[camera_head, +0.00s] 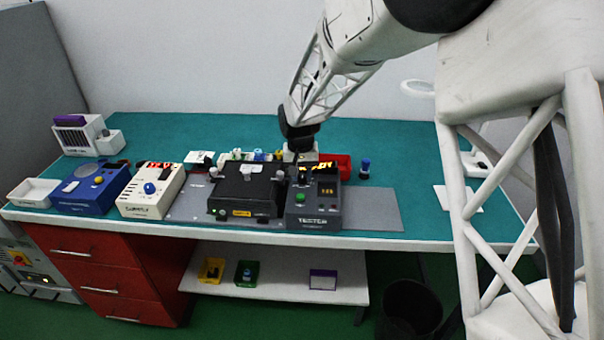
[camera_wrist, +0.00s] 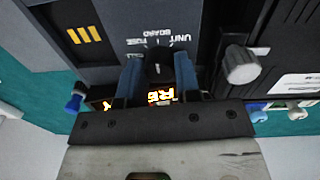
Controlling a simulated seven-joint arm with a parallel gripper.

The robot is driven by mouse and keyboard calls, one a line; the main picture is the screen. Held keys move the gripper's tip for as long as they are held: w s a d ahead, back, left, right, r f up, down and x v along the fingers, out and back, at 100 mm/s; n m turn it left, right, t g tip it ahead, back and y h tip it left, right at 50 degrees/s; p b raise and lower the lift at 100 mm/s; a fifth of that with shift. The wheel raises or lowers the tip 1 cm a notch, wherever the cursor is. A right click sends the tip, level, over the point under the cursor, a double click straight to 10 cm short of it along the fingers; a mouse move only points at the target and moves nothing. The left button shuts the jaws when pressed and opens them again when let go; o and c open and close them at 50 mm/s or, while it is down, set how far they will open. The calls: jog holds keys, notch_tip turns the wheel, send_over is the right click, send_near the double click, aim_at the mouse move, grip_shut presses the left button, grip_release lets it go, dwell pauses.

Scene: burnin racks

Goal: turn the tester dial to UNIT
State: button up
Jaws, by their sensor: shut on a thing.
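The tester (camera_head: 318,222) is a dark grey box at the front edge of the mat, with a green button and a lit orange display. Its black dial (camera_wrist: 158,66) shows in the wrist view below the printed words UNIT, BOARD and FUSE. My gripper (camera_wrist: 158,72) has its two blue-grey fingers on either side of the dial, shut on it. Which word the dial points to I cannot tell. In the head view my gripper (camera_head: 301,158) reaches down at the back of the tester and hides the dial.
A black box with knobs (camera_head: 245,190) stands close left of the tester. Further left are a white supply box (camera_head: 150,200) and a blue box (camera_head: 90,198). Behind are a red bin (camera_head: 342,163) and a blue-topped knob (camera_head: 365,165). The mat right of the tester is clear.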

aim_at(301, 174)
jog(key=m, duration=0.4)
jog(key=shift+m, duration=2)
jog(key=o, duration=0.9)
jog(key=shift+w+a+r, duration=0.1)
jog(key=shift+w+r, duration=0.05)
jog(key=shift+r, duration=3.75)
